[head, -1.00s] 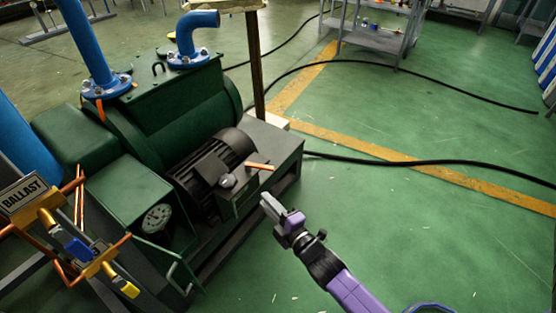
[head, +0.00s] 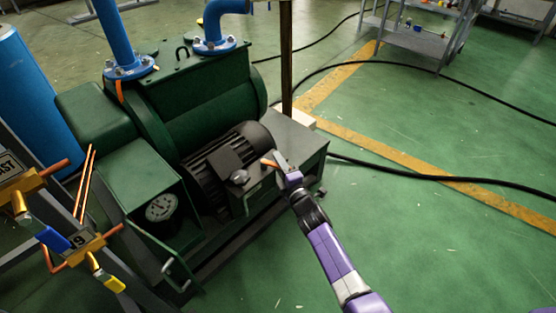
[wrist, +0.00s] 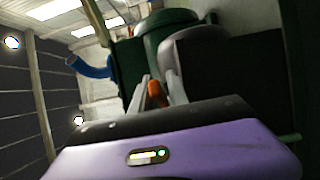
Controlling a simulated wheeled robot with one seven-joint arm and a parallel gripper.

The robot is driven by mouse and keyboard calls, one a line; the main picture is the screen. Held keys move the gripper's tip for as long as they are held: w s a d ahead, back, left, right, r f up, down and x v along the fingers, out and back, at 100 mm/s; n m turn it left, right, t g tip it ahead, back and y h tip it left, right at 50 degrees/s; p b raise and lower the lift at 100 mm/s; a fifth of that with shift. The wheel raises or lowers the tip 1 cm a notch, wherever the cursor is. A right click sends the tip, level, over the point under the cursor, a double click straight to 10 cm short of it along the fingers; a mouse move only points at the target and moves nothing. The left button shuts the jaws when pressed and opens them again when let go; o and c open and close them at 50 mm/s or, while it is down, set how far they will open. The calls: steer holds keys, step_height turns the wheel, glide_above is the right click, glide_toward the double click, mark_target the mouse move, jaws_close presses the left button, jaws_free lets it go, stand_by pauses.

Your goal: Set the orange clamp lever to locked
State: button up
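The orange lever (head: 267,162) sticks out at the top of the small box on the side of the black motor (head: 225,165). My gripper (head: 280,160) is right at the lever's outer end, and its fingers partly hide it. In the wrist view the lever (wrist: 156,95) shows as an orange piece between the two grey fingers. The fingers look spread around it; firm contact on both sides cannot be made out. Whether the lever is locked cannot be read.
The green pump (head: 195,105) with blue pipes stands behind the motor. Another orange strip (head: 120,90) hangs at the left pipe flange. A dark post (head: 286,60) rises behind my gripper. Black hoses (head: 400,175) cross the open floor on the right.

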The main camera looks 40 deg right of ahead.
steer(key=shift+w+d, duration=0.1)
steer(key=shift+w, duration=0.25)
steer(key=shift+c, duration=0.4)
jaws_close()
stand_by(0.9)
